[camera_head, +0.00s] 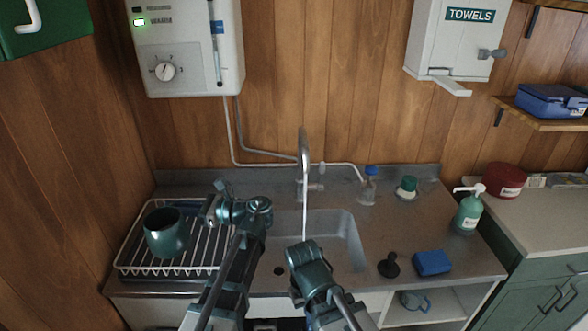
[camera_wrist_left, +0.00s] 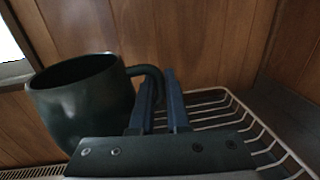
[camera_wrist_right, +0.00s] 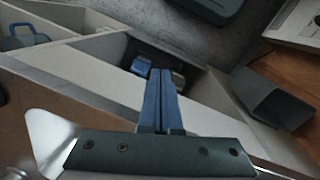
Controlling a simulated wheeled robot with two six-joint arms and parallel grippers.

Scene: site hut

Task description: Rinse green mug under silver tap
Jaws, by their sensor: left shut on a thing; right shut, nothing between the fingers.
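The dark green mug (camera_head: 166,238) is upright over the white wire rack (camera_head: 122,262) at the left of the sink. My left gripper (camera_head: 207,211) is shut on the mug's handle; the mug (camera_wrist_left: 85,100) and the blue fingers (camera_wrist_left: 158,85) at its handle show in the left wrist view. I cannot tell whether the mug touches the rack. The silver tap (camera_head: 303,165) stands behind the sink basin (camera_head: 342,232). A thin pale line, seemingly running water, drops from its spout. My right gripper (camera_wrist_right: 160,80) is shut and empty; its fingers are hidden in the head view.
A black plunger-like thing (camera_head: 389,265) and a blue sponge (camera_head: 432,263) lie right of the basin. A soap bottle (camera_head: 469,210) and a green-and-white brush (camera_head: 407,186) stand further right. A water heater (camera_head: 187,75) and a towel dispenser (camera_head: 455,40) hang above.

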